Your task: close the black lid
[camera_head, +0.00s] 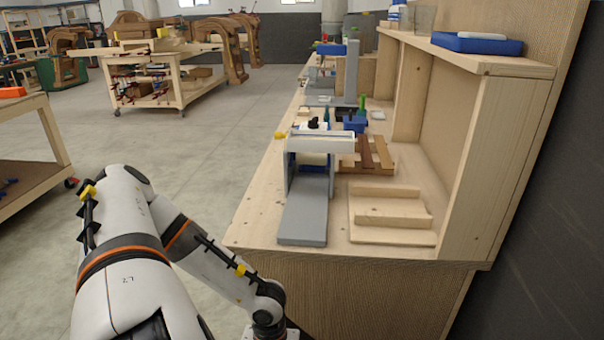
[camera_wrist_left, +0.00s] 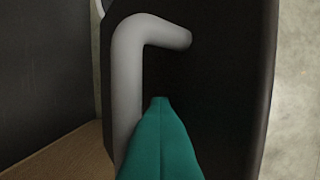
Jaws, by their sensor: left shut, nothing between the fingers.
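In the left wrist view a large black panel (camera_wrist_left: 225,100), which looks like the black lid, fills the middle and right of the picture. A grey bent handle (camera_wrist_left: 128,90) stands on it, rising and then bending right at the top. My left gripper (camera_wrist_left: 160,101) shows as teal fingertips pressed together, with nothing between them. It is just right of the handle's upright part and in front of the panel; I cannot tell whether it touches either. In the head view my left arm reaches down to the bottom edge, where its gripper is out of frame. I cannot make out the lid there.
A wooden workbench (camera_head: 262,215) runs along the right, with a grey and white device (camera_head: 305,205), a stepped wooden block (camera_head: 390,212) and a blue box (camera_head: 476,43) on the shelf. A wooden cart (camera_head: 150,70) stands farther back. The floor (camera_head: 200,150) between is clear.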

